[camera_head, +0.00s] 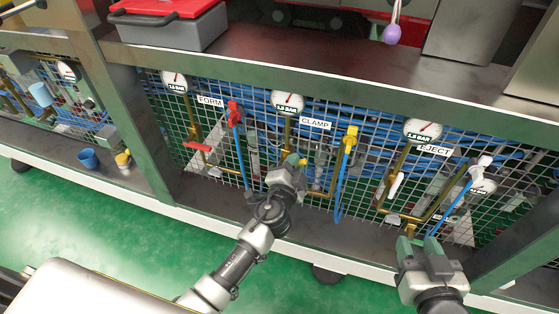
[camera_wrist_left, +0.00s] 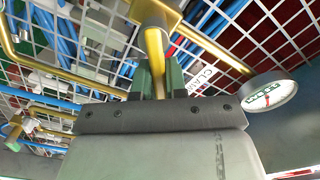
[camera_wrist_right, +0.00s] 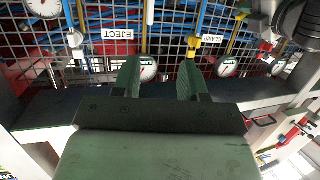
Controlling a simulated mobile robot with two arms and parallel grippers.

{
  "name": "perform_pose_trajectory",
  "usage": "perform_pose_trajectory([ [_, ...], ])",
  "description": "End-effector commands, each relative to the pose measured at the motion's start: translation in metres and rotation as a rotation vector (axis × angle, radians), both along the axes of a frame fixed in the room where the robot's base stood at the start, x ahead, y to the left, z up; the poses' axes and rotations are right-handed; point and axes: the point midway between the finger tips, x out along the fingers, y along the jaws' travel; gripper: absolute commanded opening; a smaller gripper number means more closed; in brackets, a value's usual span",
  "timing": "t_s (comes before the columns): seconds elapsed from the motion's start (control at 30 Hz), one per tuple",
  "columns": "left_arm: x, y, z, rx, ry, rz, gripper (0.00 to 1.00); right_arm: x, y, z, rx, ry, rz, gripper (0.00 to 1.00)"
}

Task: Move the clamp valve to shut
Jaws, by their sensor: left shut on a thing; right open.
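The clamp valve's yellow handle (camera_head: 303,162) sits on the brass pipe below the CLAMP gauge (camera_head: 290,102), mostly hidden by my left gripper (camera_head: 291,165). In the left wrist view the yellow handle (camera_wrist_left: 155,48) runs between the green fingers of my left gripper (camera_wrist_left: 158,80), which is shut on it. The handle's exact angle to the pipe is hard to tell. My right gripper (camera_head: 420,243) is below the EJECT section, in front of the panel. In the right wrist view my right gripper (camera_wrist_right: 160,80) has its fingers apart with nothing between them.
A wire mesh panel backs the valves. The red form handle (camera_head: 197,146) is left and the white eject handle (camera_head: 396,185) right. A yellow fitting (camera_head: 350,138) with a blue hose hangs close right of the clamp valve. A red-lidded toolbox (camera_head: 168,22) stands on the ledge above.

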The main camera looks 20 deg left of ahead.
Motion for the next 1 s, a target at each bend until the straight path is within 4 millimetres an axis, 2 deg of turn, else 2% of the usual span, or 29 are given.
perform_pose_trajectory([
  [0.3,0.0,-0.005,-0.013,0.28,-0.007,0.0,0.0,0.006,0.004,0.015,0.031,-0.123,0.009,0.43],
  [0.63,-0.001,-0.006,-0.014,0.322,-0.009,0.0,0.0,0.006,0.005,0.017,0.034,-0.136,0.008,0.43],
  [0.87,-0.001,-0.007,-0.026,0.582,-0.018,0.0,0.0,0.008,0.007,0.027,0.054,-0.214,0.014,0.43],
  [1.0,-0.001,-0.007,-0.025,0.568,-0.017,0.0,0.0,0.008,0.007,0.027,0.053,-0.21,0.014,0.43],
])
